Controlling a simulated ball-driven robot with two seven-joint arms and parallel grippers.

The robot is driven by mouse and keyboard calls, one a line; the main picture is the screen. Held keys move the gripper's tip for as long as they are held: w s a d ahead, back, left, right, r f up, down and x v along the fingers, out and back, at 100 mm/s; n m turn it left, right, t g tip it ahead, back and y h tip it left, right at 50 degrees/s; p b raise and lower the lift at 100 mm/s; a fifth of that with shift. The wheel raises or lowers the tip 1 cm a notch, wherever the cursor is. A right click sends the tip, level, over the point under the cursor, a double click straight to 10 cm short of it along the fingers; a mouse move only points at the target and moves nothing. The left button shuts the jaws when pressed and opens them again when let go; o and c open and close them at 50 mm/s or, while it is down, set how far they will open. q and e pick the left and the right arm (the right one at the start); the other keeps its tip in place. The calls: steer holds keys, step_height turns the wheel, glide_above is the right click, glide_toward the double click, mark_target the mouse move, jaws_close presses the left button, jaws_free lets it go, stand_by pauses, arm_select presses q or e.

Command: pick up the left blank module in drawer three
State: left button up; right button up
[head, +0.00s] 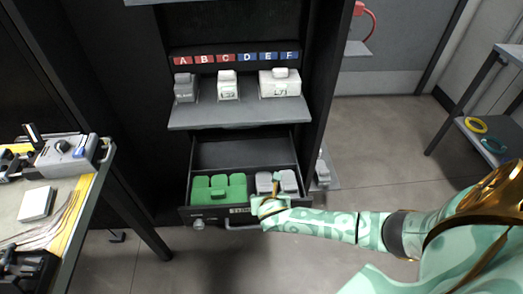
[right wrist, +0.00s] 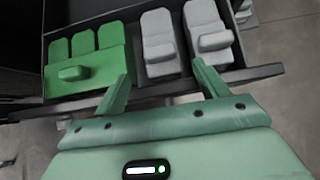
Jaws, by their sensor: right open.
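The drawer (head: 225,222) is pulled out below the shelf. In its right part sit two light grey modules side by side: the left one (head: 264,180) and the right one (head: 289,181). In the right wrist view the left grey module (right wrist: 158,42) stands just beyond the fingertips, and the right one (right wrist: 206,32) is beside it. My right gripper (head: 270,196) is at the drawer's front edge, partly covering the left grey module. In the right wrist view the gripper (right wrist: 161,72) is open and empty, its fingers spread to either side of the left grey module's near end. My left gripper is not in view.
A green module block (head: 218,189) fills the drawer's left part. The shelf above (head: 235,115) holds a grey module (head: 186,87) and two white ones (head: 228,86) (head: 280,84) under letter labels. A workbench (head: 35,230) stands at left; a side rack (head: 490,140) stands at right.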

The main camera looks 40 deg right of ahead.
mark_target(266, 192)
steer(key=shift+x, duration=0.8)
steer(key=b+x, duration=0.4)
steer(key=x, duration=0.1)
steer(key=shift+f, duration=0.1)
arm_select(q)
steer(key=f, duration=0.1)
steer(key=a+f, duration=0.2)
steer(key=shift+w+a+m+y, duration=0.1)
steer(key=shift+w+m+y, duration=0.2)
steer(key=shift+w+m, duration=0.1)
arm_select(e)
steer(key=c, duration=1.4)
